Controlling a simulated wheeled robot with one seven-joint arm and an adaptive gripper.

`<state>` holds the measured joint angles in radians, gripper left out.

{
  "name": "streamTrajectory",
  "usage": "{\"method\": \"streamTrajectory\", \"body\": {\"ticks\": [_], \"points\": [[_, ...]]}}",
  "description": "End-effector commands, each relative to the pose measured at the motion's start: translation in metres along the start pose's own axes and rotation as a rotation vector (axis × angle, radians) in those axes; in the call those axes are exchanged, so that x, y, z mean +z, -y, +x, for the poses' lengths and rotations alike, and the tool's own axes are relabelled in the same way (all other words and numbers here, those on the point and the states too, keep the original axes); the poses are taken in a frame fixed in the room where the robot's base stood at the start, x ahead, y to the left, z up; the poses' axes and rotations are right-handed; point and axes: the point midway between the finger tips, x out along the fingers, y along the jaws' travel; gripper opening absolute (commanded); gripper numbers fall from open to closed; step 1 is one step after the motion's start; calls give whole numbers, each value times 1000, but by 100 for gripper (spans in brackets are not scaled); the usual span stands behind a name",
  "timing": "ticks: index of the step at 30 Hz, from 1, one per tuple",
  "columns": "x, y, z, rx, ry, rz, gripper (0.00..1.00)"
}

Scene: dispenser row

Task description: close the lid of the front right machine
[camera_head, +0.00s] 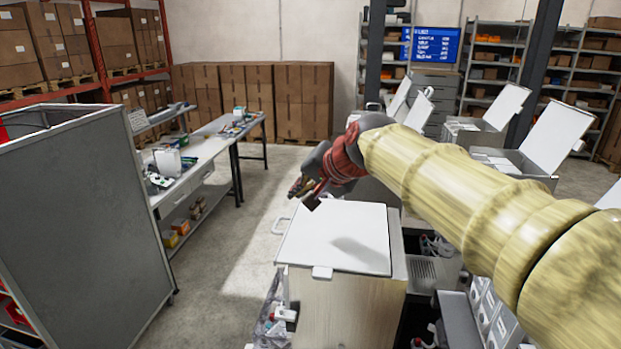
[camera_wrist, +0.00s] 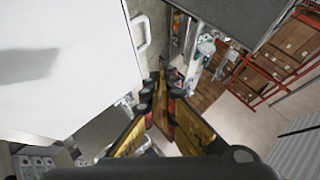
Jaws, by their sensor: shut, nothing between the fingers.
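The nearest machine (camera_head: 345,312) has a wooden-toned body and a white lid (camera_head: 335,235). The lid lies flat and looks shut, with a small tab at its near edge and a handle at its left. My gripper (camera_head: 308,190) is just past the lid's far left corner. In the wrist view its fingertips (camera_wrist: 162,80) are together, beside the lid and empty. A white lid (camera_head: 612,196) stands up at the right edge; its machine is mostly hidden by my arm.
Several machines farther back have raised lids, including one at the right (camera_head: 557,133) and one behind it (camera_head: 505,106). A long workbench (camera_head: 200,150) stands at the left, behind a grey panel (camera_head: 85,215). The floor (camera_head: 235,235) between panel and machine is clear.

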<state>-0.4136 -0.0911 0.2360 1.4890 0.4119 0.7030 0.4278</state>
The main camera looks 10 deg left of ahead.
Motion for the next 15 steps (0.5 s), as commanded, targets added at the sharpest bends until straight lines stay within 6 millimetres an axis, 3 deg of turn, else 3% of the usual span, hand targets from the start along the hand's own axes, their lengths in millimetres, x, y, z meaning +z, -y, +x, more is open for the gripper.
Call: {"method": "streamTrajectory", "body": {"ticks": [15], "points": [[39,-26,58,-4,0,4,0]]}}
